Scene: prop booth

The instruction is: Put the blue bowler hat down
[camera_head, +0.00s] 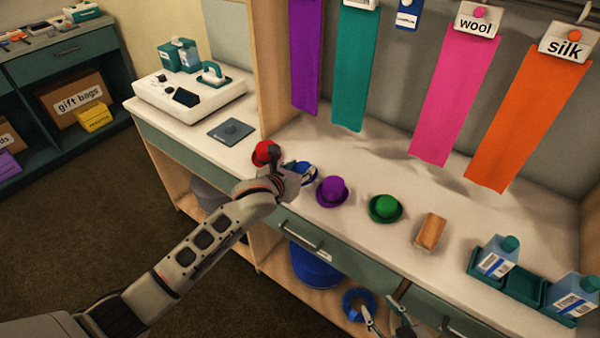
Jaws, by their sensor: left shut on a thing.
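A green hat (385,208) and a tan block (429,232) continue the row on the counter (370,165). A green tray (523,285) with bottles stands at the right. Coloured cloth strips hang behind.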

